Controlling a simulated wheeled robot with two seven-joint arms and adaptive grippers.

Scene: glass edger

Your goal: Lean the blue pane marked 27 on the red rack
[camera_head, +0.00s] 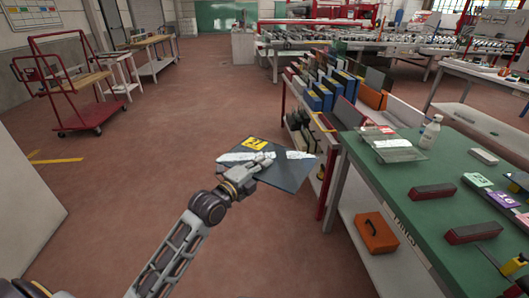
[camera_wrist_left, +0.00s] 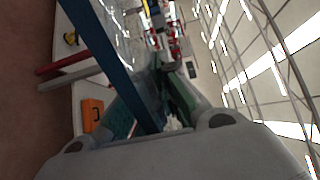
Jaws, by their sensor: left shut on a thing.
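My left gripper (camera_head: 257,168) is shut on a dark blue-grey pane (camera_head: 290,174) with a yellow label at its far edge and bright white reflections across it. The number on the label is too small to read surely. The pane is held in the air over the floor, left of the green table. In the left wrist view the pane (camera_wrist_left: 112,58) shows nearly edge-on as a blue strip running down between the fingers. A red wheeled rack (camera_head: 80,119) with a wooden ledge stands far off at the upper left, well apart from the pane. My right gripper is not in view.
The green table (camera_head: 375,180) at the right holds a bottle (camera_head: 430,131), glass and dark red blocks. An orange case (camera_head: 377,232) sits below the table. The floor toward the rack is clear.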

